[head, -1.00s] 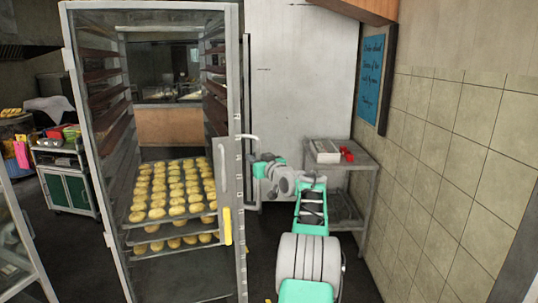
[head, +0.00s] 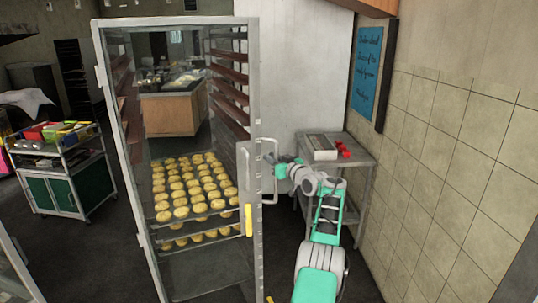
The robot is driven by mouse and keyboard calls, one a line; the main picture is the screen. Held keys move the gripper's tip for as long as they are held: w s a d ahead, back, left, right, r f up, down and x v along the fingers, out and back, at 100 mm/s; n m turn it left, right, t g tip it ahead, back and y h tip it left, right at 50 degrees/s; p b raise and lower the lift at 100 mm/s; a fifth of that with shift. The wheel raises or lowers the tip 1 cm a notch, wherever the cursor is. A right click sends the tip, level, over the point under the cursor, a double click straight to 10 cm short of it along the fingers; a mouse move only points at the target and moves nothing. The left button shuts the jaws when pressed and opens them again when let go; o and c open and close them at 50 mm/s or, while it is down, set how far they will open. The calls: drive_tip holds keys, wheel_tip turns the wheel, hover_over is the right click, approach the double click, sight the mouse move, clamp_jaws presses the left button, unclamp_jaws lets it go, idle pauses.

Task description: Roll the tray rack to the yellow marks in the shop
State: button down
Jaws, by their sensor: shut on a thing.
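The tray rack (head: 249,140) is a tall grey metal frame with clear sides, left of centre in the head view. Lower trays (head: 195,200) in it carry rows of golden buns, and dark trays (head: 228,75) fill upper runners. A yellow handle (head: 248,220) is on its near right post. My gripper (head: 273,170) is shut on the looped metal bar (head: 272,148) at the rack's right side. The arm partly hides the grip. The yellow marks cannot be made out on the floor; only a small yellow bit shows at the bottom edge.
A green-doored cart (head: 55,190) with coloured bins stands at the left. A wooden-fronted counter (head: 168,112) shows behind the rack. Dark floor (head: 110,245) is open left of the rack.

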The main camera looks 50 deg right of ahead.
drive_tip(key=shift+w, duration=0.1)
idle(0.3)
drive_tip(key=c, duration=1.6)
unclamp_jaws()
drive_tip(key=shift+w, duration=0.1)
drive_tip(key=shift+o, duration=1.2)
drive_tip(key=shift+d, duration=0.15)
drive_tip(key=shift+s, duration=0.25)
drive_tip(key=b+v, duration=0.4)
drive_tip(key=v, duration=0.3)
drive_tip(key=shift+s, duration=0.35)
drive_tip(key=shift+f, duration=0.1)
